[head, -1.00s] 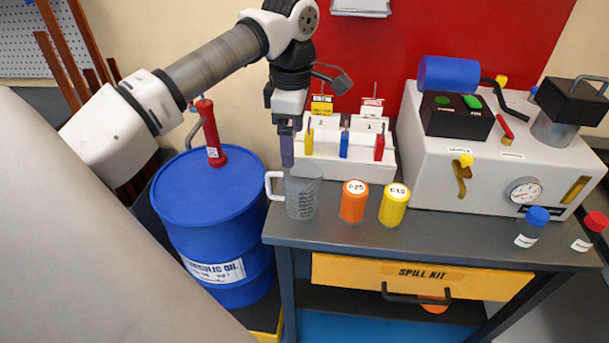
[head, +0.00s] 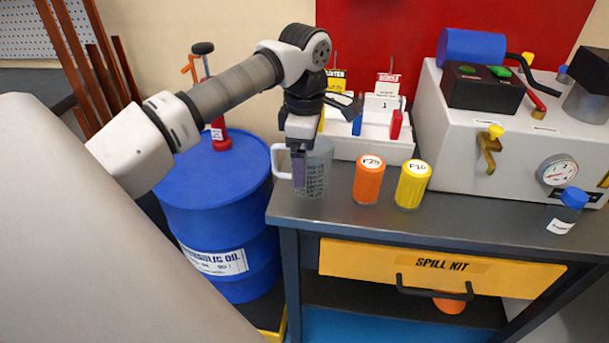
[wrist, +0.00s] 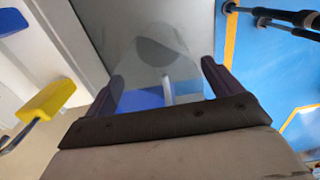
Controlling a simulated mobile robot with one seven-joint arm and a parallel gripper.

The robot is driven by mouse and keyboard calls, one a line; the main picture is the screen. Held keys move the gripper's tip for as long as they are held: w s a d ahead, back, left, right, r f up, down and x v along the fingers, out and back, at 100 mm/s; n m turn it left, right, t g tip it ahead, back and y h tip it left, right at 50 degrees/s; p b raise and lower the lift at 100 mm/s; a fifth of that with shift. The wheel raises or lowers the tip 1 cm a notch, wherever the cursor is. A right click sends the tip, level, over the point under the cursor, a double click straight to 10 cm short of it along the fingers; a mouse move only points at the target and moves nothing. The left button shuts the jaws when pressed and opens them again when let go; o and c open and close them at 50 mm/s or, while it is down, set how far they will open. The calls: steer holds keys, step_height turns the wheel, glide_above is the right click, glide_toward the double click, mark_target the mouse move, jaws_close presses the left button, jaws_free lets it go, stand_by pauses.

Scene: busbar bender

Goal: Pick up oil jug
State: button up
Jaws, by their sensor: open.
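The oil jug (head: 318,168) is a translucent grey measuring jug with a white handle (head: 281,162) on its left. It stands upright at the left end of the grey bench. My gripper (head: 299,180) points down and overlaps the jug's left side near the handle in the head view, hiding part of it. In the wrist view my open fingers (wrist: 162,85) are spread to either side of a clear, curved shape, which looks like the jug (wrist: 160,55). Whether a finger touches it, I cannot tell.
An orange canister (head: 368,180) and a yellow canister (head: 412,185) stand just right of the jug. A blue oil drum (head: 215,185) is to the left. Behind is a white rack (head: 365,147); the grey machine (head: 460,130) is right. The bench front is clear.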

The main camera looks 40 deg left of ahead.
steer(key=shift+f, duration=0.1)
steer(key=c, duration=1.1)
steer(key=shift+r, duration=0.2)
step_height(320, 180, up, 20)
steer(key=p, duration=1.5)
steer(key=shift+f, duration=0.15)
